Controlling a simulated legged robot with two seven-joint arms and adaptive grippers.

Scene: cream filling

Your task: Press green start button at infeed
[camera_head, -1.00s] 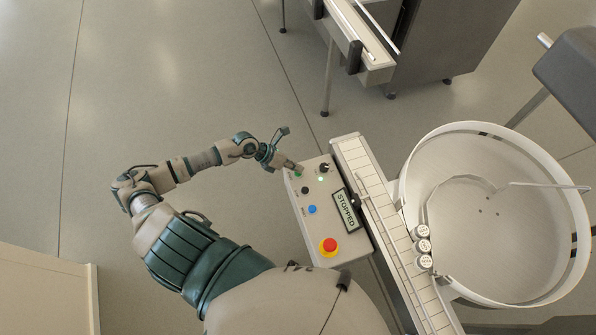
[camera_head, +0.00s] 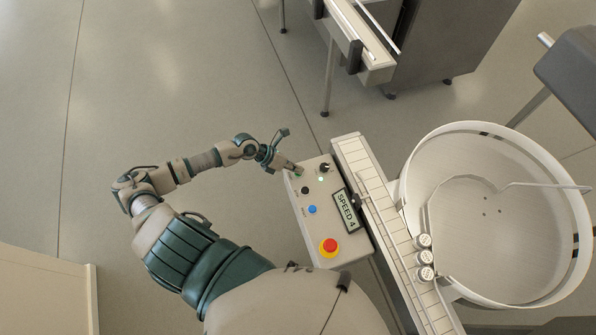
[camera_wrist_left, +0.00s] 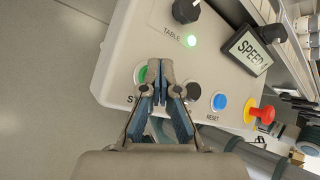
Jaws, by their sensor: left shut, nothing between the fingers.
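The green start button (camera_wrist_left: 141,75) is on the control panel (camera_head: 327,222), at its far left corner in the head view. My left gripper (camera_head: 296,170) is shut and empty, with its fingertips at the button. In the left wrist view the closed fingertips (camera_wrist_left: 160,66) cover part of the button; whether they touch it cannot be told for sure. The panel's display (camera_head: 346,211) reads "SPEED 4", and a small green lamp (camera_wrist_left: 191,41) is lit by the "TABLE" knob (camera_wrist_left: 186,11). My right gripper is not in view.
The panel also carries a black button (camera_head: 305,190), a blue reset button (camera_head: 312,209) and a red emergency stop (camera_head: 329,246). Floor left of the panel is clear.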

